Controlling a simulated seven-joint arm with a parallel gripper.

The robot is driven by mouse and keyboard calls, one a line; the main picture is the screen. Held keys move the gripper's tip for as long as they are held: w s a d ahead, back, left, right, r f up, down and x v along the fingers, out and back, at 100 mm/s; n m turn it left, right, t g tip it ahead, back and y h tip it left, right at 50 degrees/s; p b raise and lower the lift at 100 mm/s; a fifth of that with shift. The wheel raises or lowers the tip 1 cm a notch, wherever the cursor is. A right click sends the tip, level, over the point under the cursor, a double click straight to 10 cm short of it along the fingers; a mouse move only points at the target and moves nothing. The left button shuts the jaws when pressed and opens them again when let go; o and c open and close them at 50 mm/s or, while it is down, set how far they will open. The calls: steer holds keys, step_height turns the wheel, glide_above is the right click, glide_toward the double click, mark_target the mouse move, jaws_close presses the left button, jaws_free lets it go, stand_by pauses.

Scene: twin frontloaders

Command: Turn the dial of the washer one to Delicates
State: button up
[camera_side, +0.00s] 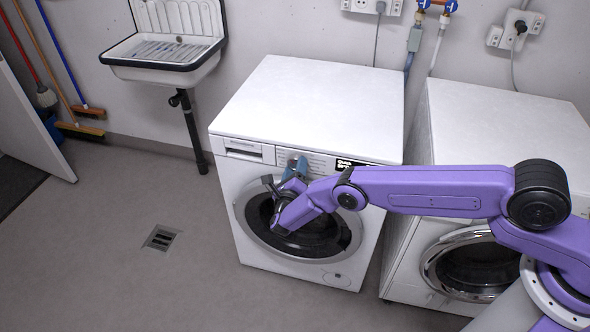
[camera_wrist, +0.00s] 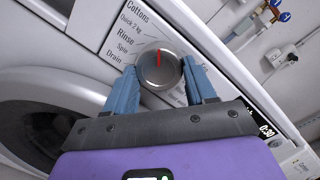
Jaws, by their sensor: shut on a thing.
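The left washer (camera_side: 310,95) is white, with a round door (camera_side: 335,235) that is closed. Its round silver dial (camera_wrist: 159,70) has a red mark at the top of its face in the wrist view. My gripper (camera_wrist: 160,67) is shut on the dial, one blue finger on each side of it. In the side view my gripper (camera_side: 295,168) hides most of the dial. Labels left of the dial read Cottons, Quick 2 kg, Rinse, Spin and Drain. No Delicates label is readable.
A second white front-loader (camera_side: 500,120) stands just right of the first, with a narrow gap between them. A wall sink (camera_side: 165,50) is at the back left. Open floor with a drain (camera_side: 161,238) lies left of the washer.

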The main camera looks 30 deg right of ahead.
steer(key=m, duration=0.6)
steer(key=shift+a+f+m+h, duration=0.1)
steer(key=shift+f+m+h, duration=0.05)
steer(key=shift+m+h, duration=0.15)
stand_by(0.4)
steer(key=o, duration=1)
steer(key=shift+o, duration=0.2)
steer(key=v, duration=1.7)
steer(key=shift+a, duration=0.15)
steer(key=shift+s+f, duration=0.1)
